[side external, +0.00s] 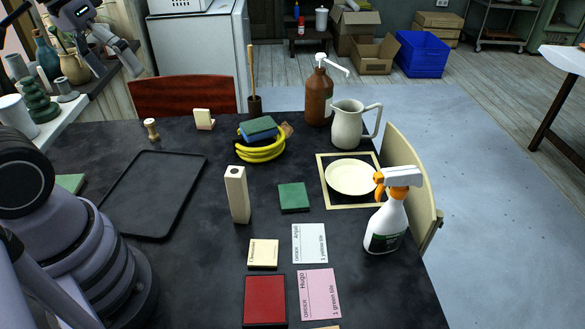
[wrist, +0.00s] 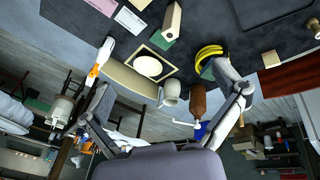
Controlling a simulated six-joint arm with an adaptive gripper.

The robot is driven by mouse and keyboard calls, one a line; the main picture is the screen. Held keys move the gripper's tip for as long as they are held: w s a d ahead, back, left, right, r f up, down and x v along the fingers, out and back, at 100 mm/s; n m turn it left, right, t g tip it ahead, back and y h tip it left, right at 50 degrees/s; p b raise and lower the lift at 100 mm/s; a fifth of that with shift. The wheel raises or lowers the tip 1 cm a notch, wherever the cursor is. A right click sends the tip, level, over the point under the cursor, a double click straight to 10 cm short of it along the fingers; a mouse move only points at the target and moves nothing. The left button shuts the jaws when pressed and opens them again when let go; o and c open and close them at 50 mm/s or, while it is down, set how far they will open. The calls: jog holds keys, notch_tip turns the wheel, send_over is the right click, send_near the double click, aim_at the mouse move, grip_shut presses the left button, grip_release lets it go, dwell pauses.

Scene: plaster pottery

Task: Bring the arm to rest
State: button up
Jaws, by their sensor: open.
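My gripper (side external: 117,68) is raised at the upper left in the side view, above the left side of the dark table (side external: 220,285) and near a shelf of pottery. Its two fingers are spread apart with nothing between them. In the wrist view the open fingers (wrist: 166,78) reach up from the bottom, and the tabletop lies tilted and upside down beyond them. The fingers touch nothing that I can see.
A black tray (side external: 150,195) lies at left. A pale block (side external: 237,195) stands mid-table near a green tile (side external: 293,197). A brown bottle (side external: 318,97), a pitcher (side external: 350,125) and a spray bottle (side external: 387,225) stand tall. A plate (side external: 350,177) lies at right.

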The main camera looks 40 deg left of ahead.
jog(key=shift+s+a+r+m+t+y, duration=1)
jog(key=shift+s+a+m+t, duration=0.05)
jog(key=shift+s+m+t, duration=0.1)
